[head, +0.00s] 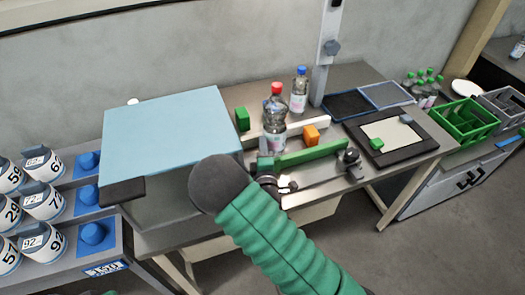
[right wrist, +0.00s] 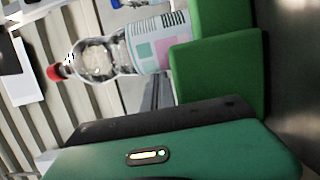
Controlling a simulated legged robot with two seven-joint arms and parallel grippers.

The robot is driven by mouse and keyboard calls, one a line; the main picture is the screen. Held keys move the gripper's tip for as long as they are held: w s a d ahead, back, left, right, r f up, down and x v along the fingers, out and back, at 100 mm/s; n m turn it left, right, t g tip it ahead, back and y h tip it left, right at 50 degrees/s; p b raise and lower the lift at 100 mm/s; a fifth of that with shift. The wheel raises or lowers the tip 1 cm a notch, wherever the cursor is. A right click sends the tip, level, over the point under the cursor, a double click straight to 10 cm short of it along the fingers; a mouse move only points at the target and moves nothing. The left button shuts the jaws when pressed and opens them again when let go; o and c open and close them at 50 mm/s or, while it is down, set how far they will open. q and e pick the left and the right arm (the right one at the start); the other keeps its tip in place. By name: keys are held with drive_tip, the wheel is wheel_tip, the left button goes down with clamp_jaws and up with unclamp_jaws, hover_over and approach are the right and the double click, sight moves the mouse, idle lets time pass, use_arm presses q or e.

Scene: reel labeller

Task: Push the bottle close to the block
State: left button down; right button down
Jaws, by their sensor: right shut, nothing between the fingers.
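A clear bottle with a red cap (head: 275,118) stands upright on the table; it lies across the right wrist view (right wrist: 105,55), its lower end hidden behind green fingers. A small green block (head: 242,119) stands left of it, apart, and an orange block (head: 311,134) sits to its right, apart. Which block is meant I cannot tell. My right gripper (head: 265,164) is shut and empty at the bottle's base, partly hidden by my arm; its fingers fill the upper right of the wrist view (right wrist: 215,60). Whether they touch the bottle I cannot tell. My left gripper is out of view.
A blue-capped bottle (head: 299,91) stands behind. A light blue panel (head: 165,130) covers the left. A black-framed board (head: 427,145) with a small green piece (head: 376,144) lies right. Green crate (head: 464,125) and several green-capped bottles are farther right. A post (head: 321,75) rises behind.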

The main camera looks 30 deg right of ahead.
drive_tip(key=shift+d, duration=0.1)
drive_tip(key=d, duration=0.2)
drive_tip(key=s+d, duration=0.1)
drive_tip(key=d, duration=0.2)
drive_tip(key=s+d, duration=0.1)
drive_tip(key=d, duration=0.2)
drive_tip(key=shift+s+d, duration=0.1)
drive_tip(key=shift+a, duration=0.2)
